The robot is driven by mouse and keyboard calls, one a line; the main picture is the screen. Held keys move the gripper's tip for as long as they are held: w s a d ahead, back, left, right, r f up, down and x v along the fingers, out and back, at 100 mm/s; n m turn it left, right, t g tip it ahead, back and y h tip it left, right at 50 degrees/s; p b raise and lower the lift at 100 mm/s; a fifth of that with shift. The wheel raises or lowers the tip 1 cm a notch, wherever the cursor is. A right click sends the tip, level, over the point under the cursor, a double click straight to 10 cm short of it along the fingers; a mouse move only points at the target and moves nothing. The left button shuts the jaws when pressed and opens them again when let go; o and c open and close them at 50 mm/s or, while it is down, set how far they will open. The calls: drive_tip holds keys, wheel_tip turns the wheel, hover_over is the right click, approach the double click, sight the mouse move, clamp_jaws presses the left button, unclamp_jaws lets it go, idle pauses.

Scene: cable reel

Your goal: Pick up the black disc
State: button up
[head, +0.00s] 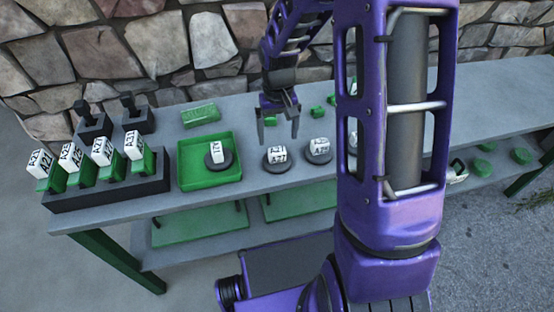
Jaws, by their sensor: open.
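Several black discs carry white lettered tags. One disc (277,166) lies on the grey bench just right of the green tray, under my gripper. A second disc (317,157) lies to its right. A third disc (228,164) sits inside the green tray. Something dark and white further right is mostly hidden behind my arm. My gripper (279,136) is open and empty, fingers pointing down, apart from the discs and above the one right of the tray.
The green tray (184,181) and a black rack (100,198) with several tagged green holders stand at the left. Black upright fixtures (137,116), a green block (200,115) and small green pieces (317,112) lie behind. A stone wall backs the bench. My arm hides the bench's right-middle.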

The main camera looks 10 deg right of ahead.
sight(277, 150)
drive_tip(key=shift+s+a+f+b, duration=0.1)
drive_tip(key=shift+f+b, duration=0.15)
drive_tip(key=shift+f, duration=1.5)
drive_tip(key=shift+s+a+f+b, duration=0.1)
drive_tip(key=shift+f+b, duration=0.1)
drive_tip(key=shift+f, duration=1.55)
clamp_jaws()
